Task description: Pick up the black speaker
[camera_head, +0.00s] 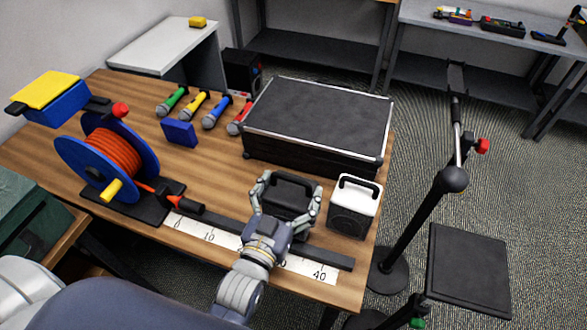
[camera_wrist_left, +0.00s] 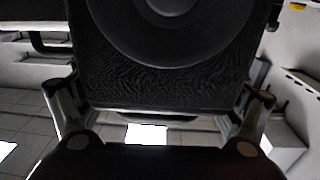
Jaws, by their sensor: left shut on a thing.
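The black speaker (camera_head: 292,189) is at the front of the wooden table, with a dark handle on top. My left gripper (camera_head: 284,197) has its fingers on both sides of the speaker and is shut on it. In the left wrist view the black speaker (camera_wrist_left: 170,75) fills the middle, its round cone at the top. The fingers of my left gripper (camera_wrist_left: 155,110) show on either side of it there. I cannot tell whether the speaker touches the table. My right gripper is not in view.
A white speaker (camera_head: 352,206) stands just right of the black one. A large black case (camera_head: 318,120) lies behind. A ruler strip (camera_head: 205,232) runs along the front. Several microphones (camera_head: 208,110) and an orange cable reel (camera_head: 108,160) are left. A stand (camera_head: 425,215) rises beyond the right edge.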

